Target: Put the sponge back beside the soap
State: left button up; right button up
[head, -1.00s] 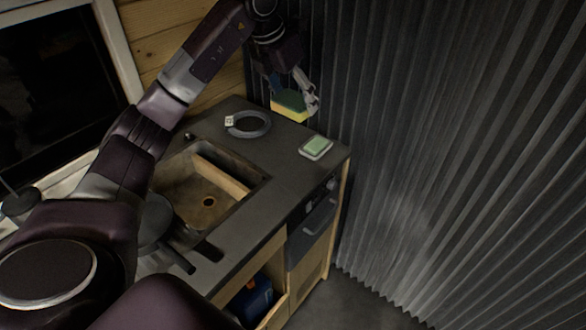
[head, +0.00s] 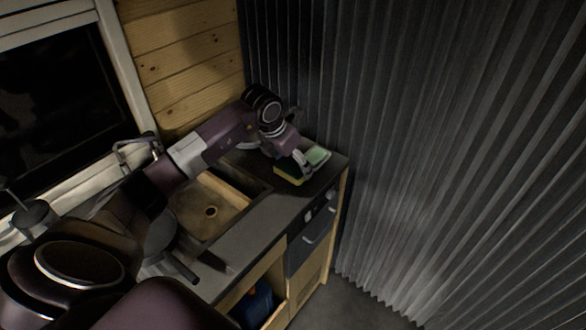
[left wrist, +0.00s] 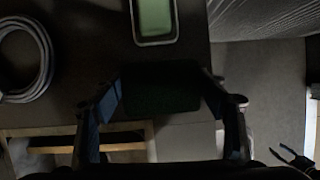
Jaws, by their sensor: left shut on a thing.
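The sponge (head: 287,175), yellow and green, is between the fingers of my left gripper (head: 297,163), low at the right end of the counter. I cannot tell whether it touches the counter top. In the left wrist view the sponge (left wrist: 162,88) is a dark green block between the two fingertips of my left gripper (left wrist: 162,84). The pale green soap (head: 318,155) lies in its light dish just behind and right of the sponge. In the left wrist view the soap (left wrist: 155,16) is straight ahead of the sponge, with a gap between them.
A grey coiled hose (left wrist: 28,58) lies on the counter (left wrist: 85,45), left of the soap in the left wrist view. The sink (head: 211,211) is left of the sponge. A corrugated metal wall (head: 430,150) rises close behind and right of the counter.

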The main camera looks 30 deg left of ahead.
aim_at(290, 166)
pick_arm(q)
notch_tip(290, 166, down, 2)
jog(key=shift+f, duration=0.45)
jog(key=o, duration=1.6)
jog(key=shift+f, duration=0.1)
jog(key=shift+c, duration=0.2)
